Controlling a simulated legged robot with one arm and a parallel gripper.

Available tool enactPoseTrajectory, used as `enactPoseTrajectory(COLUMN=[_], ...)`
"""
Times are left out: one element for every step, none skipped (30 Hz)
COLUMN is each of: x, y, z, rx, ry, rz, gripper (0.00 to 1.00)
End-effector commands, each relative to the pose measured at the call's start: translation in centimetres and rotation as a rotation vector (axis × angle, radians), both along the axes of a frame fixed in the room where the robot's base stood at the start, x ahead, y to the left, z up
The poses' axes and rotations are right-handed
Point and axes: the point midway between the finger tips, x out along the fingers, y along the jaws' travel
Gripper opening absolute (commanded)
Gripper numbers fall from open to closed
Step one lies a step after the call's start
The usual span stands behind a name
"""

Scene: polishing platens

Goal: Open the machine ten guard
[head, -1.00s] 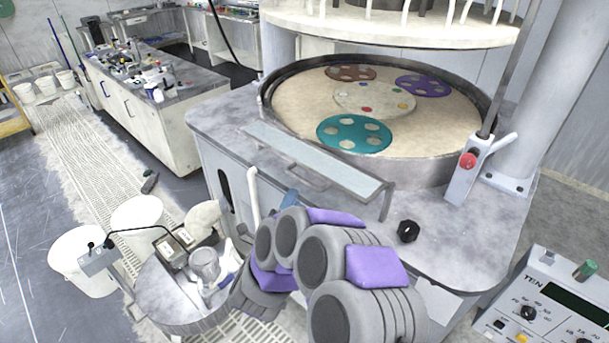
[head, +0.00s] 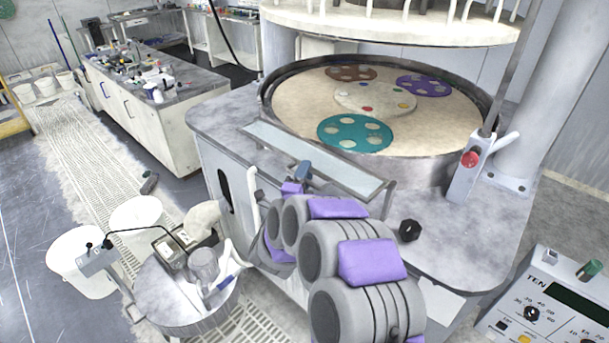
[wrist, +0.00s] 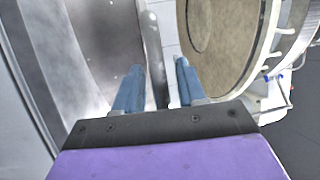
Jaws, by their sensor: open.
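The guard of machine ten (head: 310,160) is a long flat pale panel along the front of the round basin, lying roughly level. Its handle is partly hidden by my gripper. My gripper (head: 303,172) has blue fingers and is at the panel's front edge, near its middle. In the wrist view my gripper (wrist: 158,68) is open, its two blue fingers apart. A dark grey bar shows beyond and between them; I cannot tell whether it is the handle, nor whether the fingers touch it.
The basin (head: 275,105) holds a sandy platen with coloured carrier discs. A post with a red button (head: 470,160) stands at the right, and a black knob (head: 410,230) sits on the deck. The control box marked TEN (head: 545,310) is lower right. Buckets (head: 80,265) stand lower left.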

Motion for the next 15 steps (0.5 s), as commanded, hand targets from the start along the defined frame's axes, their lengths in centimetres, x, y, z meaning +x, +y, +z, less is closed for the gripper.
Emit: enactPoseTrajectory(x=[0.00, 0.00, 0.00, 0.00, 0.00, -0.01, -0.01, -0.01, -0.01, -0.01, -0.01, -0.01, -0.01, -0.02, -0.02], y=[-0.01, -0.01, -0.01, -0.01, -0.01, -0.02, -0.02, -0.02, -0.02, -0.02, -0.02, -0.02, -0.02, -0.03, -0.03], z=[0.00, 0.00, 0.00, 0.00, 0.00, 0.00, -0.01, -0.01, -0.01, -0.01, 0.00, -0.01, -0.01, -0.01, -0.01], rx=[0.000, 0.000, 0.000, 0.000, 0.000, 0.000, 0.000, 0.000, 0.000, 0.000, 0.000, 0.000, 0.000, 0.000, 0.000], ry=[0.000, 0.000, 0.000, 0.000, 0.000, 0.000, 0.000, 0.000, 0.000, 0.000, 0.000, 0.000, 0.000, 0.000, 0.000], rz=[0.000, 0.000, 0.000, 0.000, 0.000, 0.000, 0.000, 0.000, -0.001, -0.001, -0.001, -0.001, -0.001, -0.001, -0.001], gripper=[0.40, 0.38, 0.34, 0.32, 0.29, 0.25, 0.22, 0.19, 0.15, 0.12, 0.09, 0.06, 0.03, 0.00, 0.00])
